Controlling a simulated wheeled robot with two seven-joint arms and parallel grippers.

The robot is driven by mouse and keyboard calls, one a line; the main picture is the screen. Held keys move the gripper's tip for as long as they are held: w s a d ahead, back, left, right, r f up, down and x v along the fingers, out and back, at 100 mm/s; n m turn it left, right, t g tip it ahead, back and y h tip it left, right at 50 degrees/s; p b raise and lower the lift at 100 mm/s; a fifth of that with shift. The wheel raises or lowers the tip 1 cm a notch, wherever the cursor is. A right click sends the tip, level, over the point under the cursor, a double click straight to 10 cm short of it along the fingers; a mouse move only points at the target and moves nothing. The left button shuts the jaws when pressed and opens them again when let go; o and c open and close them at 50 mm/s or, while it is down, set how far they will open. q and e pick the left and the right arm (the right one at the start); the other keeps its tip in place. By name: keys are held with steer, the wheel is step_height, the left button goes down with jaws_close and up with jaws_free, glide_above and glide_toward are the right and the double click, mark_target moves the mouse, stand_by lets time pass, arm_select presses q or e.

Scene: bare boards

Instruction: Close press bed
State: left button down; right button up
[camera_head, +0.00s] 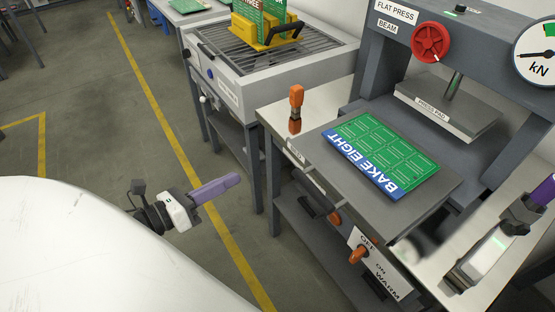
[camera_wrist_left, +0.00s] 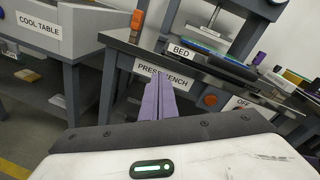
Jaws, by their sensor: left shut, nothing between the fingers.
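The press bed (camera_head: 420,212) is a grey plate sticking out at the front of the flat press (camera_head: 375,60). A green board marked BAKE EIGHT (camera_head: 385,150) lies on it. The press pad (camera_head: 450,105) hangs raised behind the bed. In the left wrist view, the BED label (camera_wrist_left: 182,50) shows beyond my fingers. My left gripper (camera_head: 228,182), with purple fingers, is shut and empty over the floor, left of the bench and apart from the bed. Its fingers also show in the left wrist view (camera_wrist_left: 158,98). My right gripper (camera_head: 543,190) is partly cut off at the right edge.
An orange-topped handle (camera_head: 296,105) stands upright at the bench's left. Below the bed are orange knobs and an OFF/ON WARM panel (camera_head: 375,265). The cool table (camera_head: 225,85) with a yellow rack (camera_head: 265,35) stands behind left. The floor around my left gripper is clear.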

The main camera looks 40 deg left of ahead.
arm_select(q)
steer(key=r+m+h, duration=0.2)
steer(key=m, duration=0.3)
steer(key=m+b, duration=0.1)
steer(key=m, duration=0.1)
glide_toward(289, 144)
steer(key=x, duration=0.6)
steer(key=shift+w+d, duration=0.15)
arm_select(e)
steer(key=shift+a+f, duration=0.1)
steer(key=shift+f, duration=0.6)
arm_select(q)
steer(key=shift+w, duration=0.1)
